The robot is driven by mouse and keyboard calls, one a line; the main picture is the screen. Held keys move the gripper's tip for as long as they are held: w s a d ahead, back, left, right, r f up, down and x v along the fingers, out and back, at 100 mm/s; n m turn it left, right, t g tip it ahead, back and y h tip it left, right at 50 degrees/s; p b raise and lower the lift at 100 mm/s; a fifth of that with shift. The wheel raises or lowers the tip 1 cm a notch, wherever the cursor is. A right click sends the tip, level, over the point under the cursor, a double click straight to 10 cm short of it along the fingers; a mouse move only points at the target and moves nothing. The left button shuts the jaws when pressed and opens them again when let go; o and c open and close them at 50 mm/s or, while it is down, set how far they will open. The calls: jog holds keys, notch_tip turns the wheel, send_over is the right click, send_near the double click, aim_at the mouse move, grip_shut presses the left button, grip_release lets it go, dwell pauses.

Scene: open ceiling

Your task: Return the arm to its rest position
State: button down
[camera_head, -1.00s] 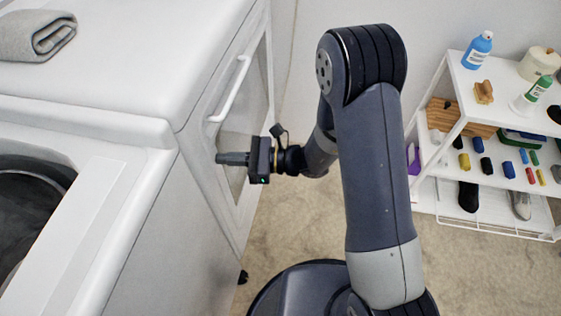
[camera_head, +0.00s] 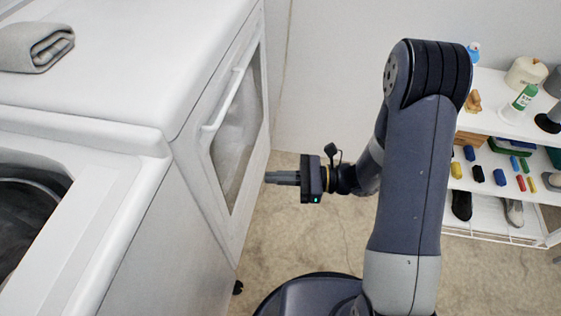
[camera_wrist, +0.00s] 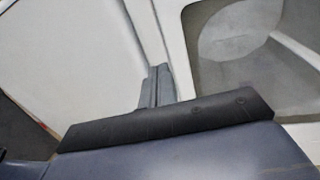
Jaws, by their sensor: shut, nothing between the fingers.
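My gripper (camera_head: 282,178) is in the middle of the head view, at the end of my bent arm. Its fingers are shut with nothing between them and point left toward the white appliance. In the wrist view the closed fingers (camera_wrist: 157,86) show in front of white panels and a glass pane. My arm's elbow is raised at the right of the head view.
A white front-opening appliance (camera_head: 130,60) with a folded grey towel (camera_head: 36,47) on top stands at the left. An open-topped washer (camera_head: 120,170) is nearer. A white shelf (camera_head: 500,230) with bottles, small colored items and shoes stands at the right. Floor between is free.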

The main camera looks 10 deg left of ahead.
aim_at(209, 169)
dwell(0.4)
jog(key=a, duration=0.9)
jog(key=w+a, duration=0.1)
jog(key=a, duration=0.4)
jog(key=shift+b, duration=0.3)
jog(key=shift+s+d, duration=0.1)
jog(key=shift+s, duration=0.05)
